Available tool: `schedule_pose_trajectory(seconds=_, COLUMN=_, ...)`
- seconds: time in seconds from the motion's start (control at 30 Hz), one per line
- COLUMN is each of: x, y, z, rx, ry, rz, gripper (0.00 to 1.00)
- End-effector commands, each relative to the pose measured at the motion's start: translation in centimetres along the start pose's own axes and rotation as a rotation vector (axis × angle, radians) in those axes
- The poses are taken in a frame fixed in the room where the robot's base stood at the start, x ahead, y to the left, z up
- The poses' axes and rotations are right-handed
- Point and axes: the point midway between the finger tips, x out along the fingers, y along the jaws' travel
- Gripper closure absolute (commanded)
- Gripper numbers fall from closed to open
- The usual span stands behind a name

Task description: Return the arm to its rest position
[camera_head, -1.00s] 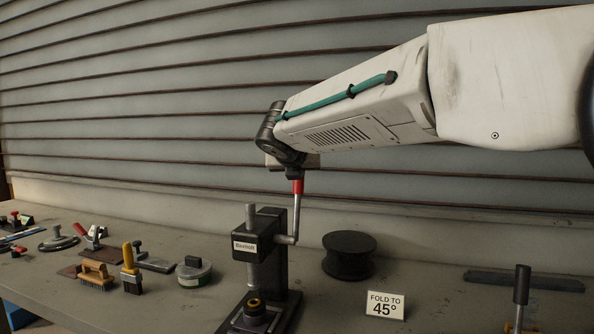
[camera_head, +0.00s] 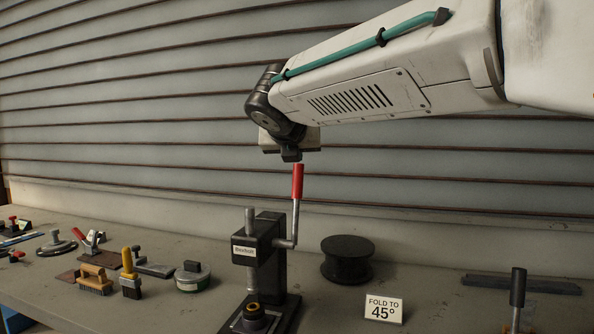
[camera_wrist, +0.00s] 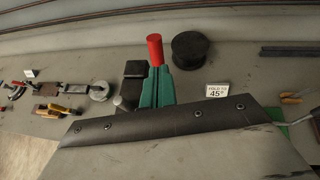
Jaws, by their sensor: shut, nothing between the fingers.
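My arm (camera_head: 365,85) reaches in from the upper right in the head view, above the bench. My gripper (camera_head: 290,155) is at its end, just above the red handle (camera_head: 297,182) of a black arbor press (camera_head: 268,245), with a small gap between them. In the wrist view my gripper (camera_wrist: 156,85) shows as two green fingers close together, shut and empty. The red handle (camera_wrist: 155,47) appears just beyond the fingertips there. The press body is partly hidden behind the fingers in that view.
A black reel (camera_head: 347,262) stands right of the press, with a "FOLD TO 45°" sign (camera_head: 384,308) in front. A dark bar (camera_head: 520,284) lies at the right. Brushes (camera_head: 95,279), a round tin (camera_head: 192,277) and other tools lie at the left. The slatted wall (camera_head: 150,110) stands behind.

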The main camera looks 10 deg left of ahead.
Motion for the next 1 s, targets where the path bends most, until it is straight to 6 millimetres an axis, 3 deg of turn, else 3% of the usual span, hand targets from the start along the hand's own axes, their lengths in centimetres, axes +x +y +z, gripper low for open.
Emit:
schedule_pose_trajectory(seconds=0.1, x=-2.0, y=-0.1, z=1.1, rx=0.0, ry=-0.001, rz=0.003, gripper=1.0)
schedule_pose_trajectory(seconds=0.37, x=-3.8, y=-0.4, z=2.1, rx=0.027, ry=0.003, rz=-0.001, gripper=1.0)
schedule_pose_trajectory(seconds=0.5, x=-3.6, y=-0.6, z=1.1, rx=0.228, ry=0.035, rz=-0.015, gripper=1.0)
schedule_pose_trajectory(seconds=0.6, x=-2.8, y=-1.0, z=-3.7, rx=0.487, ry=0.143, rz=-0.068, gripper=1.0)
schedule_pose_trajectory(seconds=0.67, x=-2.9, y=-2.6, z=-6.9, rx=0.681, ry=0.212, rz=-0.13, gripper=1.0)
schedule_pose_trajectory(seconds=0.87, x=-5.3, y=-13.0, z=-17.2, rx=1.38, ry=0.353, rz=-0.488, gripper=1.0)
schedule_pose_trajectory(seconds=1.0, x=-9.0, y=-20.4, z=-24.3, rx=1.827, ry=0.351, rz=-0.798, gripper=1.0)
